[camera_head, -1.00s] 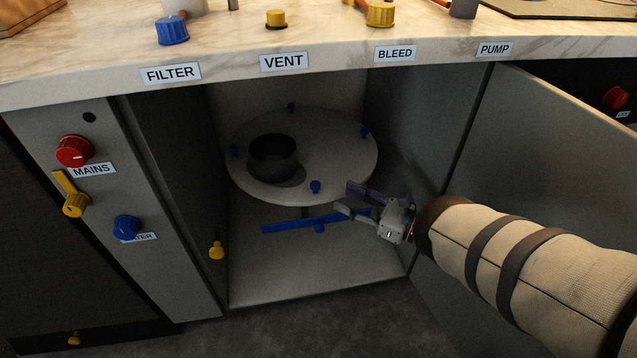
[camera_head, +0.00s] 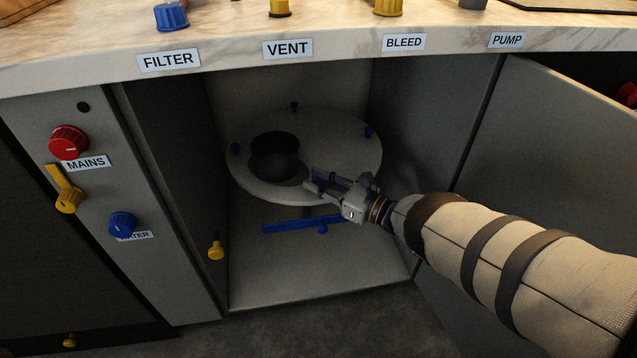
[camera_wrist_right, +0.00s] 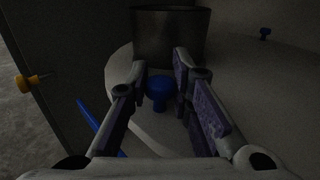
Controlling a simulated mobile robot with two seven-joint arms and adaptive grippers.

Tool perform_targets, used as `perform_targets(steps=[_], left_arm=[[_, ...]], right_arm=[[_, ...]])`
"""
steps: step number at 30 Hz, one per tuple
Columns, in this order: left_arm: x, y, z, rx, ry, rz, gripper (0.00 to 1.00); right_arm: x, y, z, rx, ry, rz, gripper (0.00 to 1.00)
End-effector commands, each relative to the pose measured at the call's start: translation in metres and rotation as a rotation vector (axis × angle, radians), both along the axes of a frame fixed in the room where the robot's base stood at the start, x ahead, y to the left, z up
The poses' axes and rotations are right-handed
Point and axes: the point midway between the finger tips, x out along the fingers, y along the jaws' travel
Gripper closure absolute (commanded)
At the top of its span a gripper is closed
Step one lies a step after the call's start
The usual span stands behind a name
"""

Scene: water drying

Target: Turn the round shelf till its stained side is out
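The round shelf (camera_head: 330,130) is a pale disc inside the open cabinet, with small blue knobs around its rim. A dark pot (camera_head: 274,155) stands on its left half. No stain can be made out on the shelf. My right gripper (camera_head: 310,180) is at the shelf's front right edge, close to the pot. In the right wrist view its fingers (camera_wrist_right: 160,72) are spread, with a blue knob (camera_wrist_right: 159,92) between them and the pot (camera_wrist_right: 170,35) just beyond. I see a gap between the fingers and the knob. My left gripper is out of view.
A blue bar (camera_head: 290,226) lies below the shelf. A yellow knob (camera_head: 216,250) is on the cabinet's left side. The open door (camera_head: 560,150) stands at the right, and the counter edge (camera_head: 230,75) runs above. The cabinet floor in front is clear.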

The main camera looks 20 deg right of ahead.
Motion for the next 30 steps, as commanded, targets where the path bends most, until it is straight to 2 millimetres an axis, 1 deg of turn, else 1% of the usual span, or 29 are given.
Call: perform_targets(steps=[3,5,9,12,15,21,26,27,29,30], left_arm=[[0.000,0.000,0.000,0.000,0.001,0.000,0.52],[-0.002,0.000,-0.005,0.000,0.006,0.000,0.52],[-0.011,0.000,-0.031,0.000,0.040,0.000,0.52],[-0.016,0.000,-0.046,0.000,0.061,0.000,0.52],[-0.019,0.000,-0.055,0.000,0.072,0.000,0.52],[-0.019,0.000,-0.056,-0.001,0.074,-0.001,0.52],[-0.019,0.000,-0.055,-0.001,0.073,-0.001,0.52],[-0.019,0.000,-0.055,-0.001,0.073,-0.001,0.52],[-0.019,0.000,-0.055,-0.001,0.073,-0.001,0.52],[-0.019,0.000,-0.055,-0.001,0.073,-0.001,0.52]], right_arm=[[0.000,0.000,-0.001,0.000,0.000,0.001,1.00],[0.000,-0.004,-0.003,-0.001,-0.001,0.014,1.00],[-0.003,-0.027,-0.012,-0.004,0.000,0.118,1.00],[-0.003,-0.038,-0.011,0.000,-0.001,0.187,1.00],[-0.004,-0.046,-0.007,0.000,0.000,0.233,1.00],[-0.004,-0.049,-0.001,0.000,0.002,0.258,1.00],[-0.004,-0.049,0.000,-0.001,0.002,0.257,1.00],[-0.004,-0.049,0.000,-0.001,0.002,0.257,0.73],[-0.004,-0.049,0.000,-0.001,0.002,0.257,0.60],[-0.004,-0.049,0.000,-0.001,0.001,0.257,0.59]])
